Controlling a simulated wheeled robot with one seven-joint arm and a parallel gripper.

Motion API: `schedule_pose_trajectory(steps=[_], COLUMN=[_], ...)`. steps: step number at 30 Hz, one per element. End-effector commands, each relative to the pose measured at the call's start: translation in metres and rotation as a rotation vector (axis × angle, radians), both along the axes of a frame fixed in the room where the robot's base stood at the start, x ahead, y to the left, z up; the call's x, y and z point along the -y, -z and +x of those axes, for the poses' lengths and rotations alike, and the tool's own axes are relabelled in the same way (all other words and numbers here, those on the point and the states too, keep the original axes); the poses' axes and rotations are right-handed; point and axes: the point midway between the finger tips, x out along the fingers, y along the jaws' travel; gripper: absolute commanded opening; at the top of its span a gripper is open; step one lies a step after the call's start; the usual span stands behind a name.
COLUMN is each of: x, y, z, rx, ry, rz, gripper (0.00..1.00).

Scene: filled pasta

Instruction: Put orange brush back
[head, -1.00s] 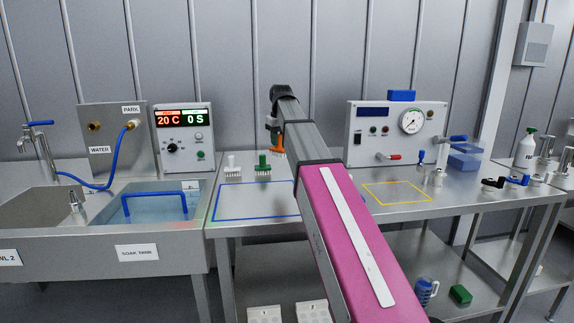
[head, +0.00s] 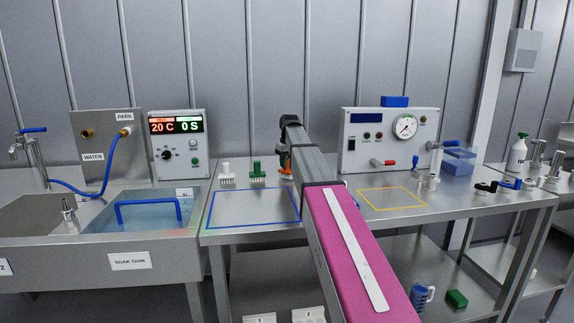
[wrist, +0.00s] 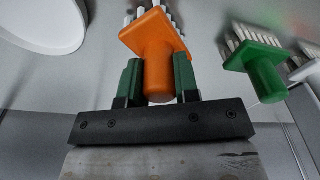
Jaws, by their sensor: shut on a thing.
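The orange brush (wrist: 158,45) is in my gripper (wrist: 158,80) in the wrist view. Its handle is between the two green fingers, which are shut on it, and its white bristles point away from the gripper. In the head view the orange brush (head: 285,172) shows low at the back of the table, to the right of the green brush (head: 257,170), partly hidden by my arm. I cannot tell whether its bristles touch the table. The green brush also shows in the wrist view (wrist: 262,70), beside the orange one and apart from it.
A white brush (head: 227,173) stands left of the green brush. A blue outlined area (head: 252,208) on the table in front is empty. The grey control box with a gauge (head: 388,142) stands to the right. The soak tank (head: 135,215) lies to the left.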

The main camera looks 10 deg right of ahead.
Motion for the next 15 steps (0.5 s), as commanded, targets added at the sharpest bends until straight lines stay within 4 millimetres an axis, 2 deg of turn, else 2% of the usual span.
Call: schedule_pose_trajectory(steps=[2,12,13,15], x=[-0.0001,-0.0002,-0.0002,-0.0002], y=[0.0057,0.0081,0.0079,0.0076], z=[-0.0003,-0.0001,0.0,-0.0001], rx=[-0.001,-0.001,0.0,0.0], ry=[0.0,0.0,0.0,0.0], rz=[0.0,0.0,0.0,0.0], gripper=[0.0,0.0,0.36,0.55])
